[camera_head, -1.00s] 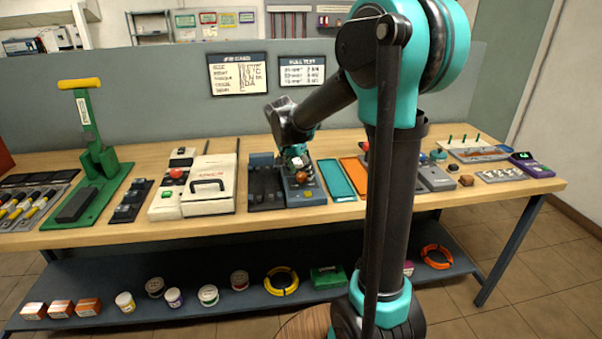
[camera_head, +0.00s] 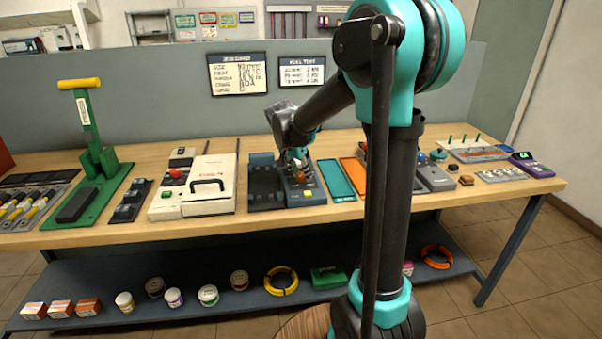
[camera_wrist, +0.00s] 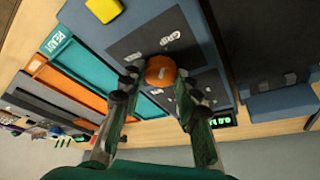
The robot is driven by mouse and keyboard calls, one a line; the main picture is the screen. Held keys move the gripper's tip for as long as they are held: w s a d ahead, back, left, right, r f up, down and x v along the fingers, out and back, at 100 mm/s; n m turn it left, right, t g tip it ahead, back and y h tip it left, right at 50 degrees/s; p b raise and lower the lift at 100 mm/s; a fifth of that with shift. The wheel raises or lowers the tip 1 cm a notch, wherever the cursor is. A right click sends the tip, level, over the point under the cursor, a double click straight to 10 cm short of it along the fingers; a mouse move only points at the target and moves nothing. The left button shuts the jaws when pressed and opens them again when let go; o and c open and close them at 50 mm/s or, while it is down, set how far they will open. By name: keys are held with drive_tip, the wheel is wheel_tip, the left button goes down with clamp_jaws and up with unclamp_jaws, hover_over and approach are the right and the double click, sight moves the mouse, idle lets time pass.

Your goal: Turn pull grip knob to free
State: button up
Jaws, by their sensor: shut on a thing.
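The orange grip knob (camera_wrist: 160,70) sits on the dark panel of a blue pull tester (camera_wrist: 146,28), with a "GRIP" label beside it in the wrist view. My gripper (camera_wrist: 157,82) has its two fingers on either side of the knob and is shut on it. In the head view my gripper (camera_head: 297,163) is over the tester (camera_head: 303,187) and mostly hides the knob. Small white lettering lies near the knob, partly hidden by the fingers. Which setting the knob points to cannot be told.
A yellow button (camera_head: 308,194) is at the tester's front. A dark blue fixture (camera_head: 266,190) stands close on its left. Teal (camera_head: 336,181) and orange (camera_head: 357,172) trays lie to its right. A white case (camera_head: 210,178) stands further left.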

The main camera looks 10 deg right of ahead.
drive_tip(key=shift+n, duration=0.3)
drive_tip(key=n+t+y, duration=0.1)
drive_tip(key=n, duration=0.2)
drive_tip(key=shift+s+d+n, duration=0.1)
drive_tip(key=shift+n, duration=0.2)
drive_tip(key=n+y, duration=0.2)
drive_tip(key=n, duration=0.2)
drive_tip(key=shift+d+n, duration=0.15)
drive_tip(key=shift+n, duration=0.15)
drive_tip(key=n+y, duration=0.1)
drive_tip(key=n, duration=0.3)
drive_tip(key=shift+d+y, duration=0.1)
drive_tip(key=shift+y, duration=0.3)
drive_tip(key=n+g+y, duration=0.1)
drive_tip(key=n, duration=0.4)
drive_tip(key=shift+y, duration=0.3)
drive_tip(key=shift+d, duration=0.1)
drive_tip(key=o, duration=1.2)
drive_tip(key=shift+c, duration=0.2)
drive_tip(key=shift+r, duration=0.1)
